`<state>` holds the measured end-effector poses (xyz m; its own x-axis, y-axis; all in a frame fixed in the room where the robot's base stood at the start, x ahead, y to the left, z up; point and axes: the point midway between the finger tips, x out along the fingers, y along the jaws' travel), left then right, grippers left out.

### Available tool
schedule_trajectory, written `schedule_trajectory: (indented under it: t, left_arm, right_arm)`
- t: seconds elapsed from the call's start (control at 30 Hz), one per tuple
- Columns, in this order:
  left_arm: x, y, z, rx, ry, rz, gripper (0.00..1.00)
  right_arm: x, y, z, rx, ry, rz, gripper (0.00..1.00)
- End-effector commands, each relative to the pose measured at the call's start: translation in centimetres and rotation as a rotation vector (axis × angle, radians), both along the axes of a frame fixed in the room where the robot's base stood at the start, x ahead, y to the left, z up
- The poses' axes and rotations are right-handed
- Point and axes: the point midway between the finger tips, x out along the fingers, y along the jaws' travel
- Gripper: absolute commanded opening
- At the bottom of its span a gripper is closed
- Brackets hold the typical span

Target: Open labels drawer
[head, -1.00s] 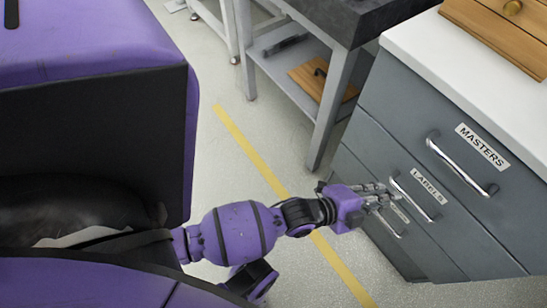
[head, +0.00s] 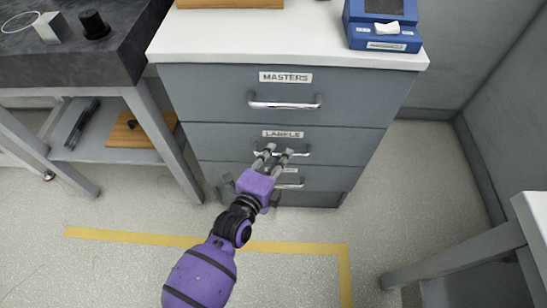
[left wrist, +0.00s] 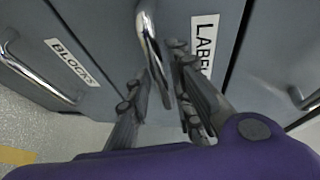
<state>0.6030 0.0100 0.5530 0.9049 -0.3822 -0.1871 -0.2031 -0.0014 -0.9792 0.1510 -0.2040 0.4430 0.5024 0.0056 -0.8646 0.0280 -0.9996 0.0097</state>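The labels drawer (head: 350,142) is the middle drawer of a grey cabinet. Its front looks flush with the cabinet, and its "LABELS" tag (head: 283,133) sits above a chrome handle (head: 302,152). My left gripper (head: 276,152) is at this handle, its fingers spread apart and covering part of it. In the left wrist view the handle (left wrist: 149,38) runs between the two fingers of the gripper (left wrist: 158,88), with the tag (left wrist: 203,45) beside it. I cannot tell whether the fingers touch the bar. My right gripper is not in view.
Above is the masters drawer (head: 360,95); below is the blocks drawer (left wrist: 60,90), each with a chrome handle. A blue device (head: 383,22) stands on the white cabinet top (head: 290,42). A dark-topped bench (head: 75,60) is at left. Floor in front is clear around a yellow line (head: 300,246).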

Motion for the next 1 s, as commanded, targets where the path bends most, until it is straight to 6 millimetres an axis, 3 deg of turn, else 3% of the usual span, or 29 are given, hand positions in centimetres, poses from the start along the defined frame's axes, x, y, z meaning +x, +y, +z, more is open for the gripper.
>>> schedule_trajectory:
  t: [0.3,0.47,0.83,1.0]
  left_arm:
    - [0.3,-0.1,-0.1,0.000,0.001,0.000,0.20]
    - [0.3,-0.1,-0.1,0.000,0.001,0.000,0.00]
    - [0.2,-0.1,-0.1,0.001,0.001,0.000,0.00]
    - [-0.9,-0.2,0.0,0.004,0.002,-0.002,0.00]
  right_arm:
    - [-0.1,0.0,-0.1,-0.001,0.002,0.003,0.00]
    - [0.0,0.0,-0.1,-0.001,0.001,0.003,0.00]
    - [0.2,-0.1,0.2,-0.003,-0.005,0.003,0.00]
    - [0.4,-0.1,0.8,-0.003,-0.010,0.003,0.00]
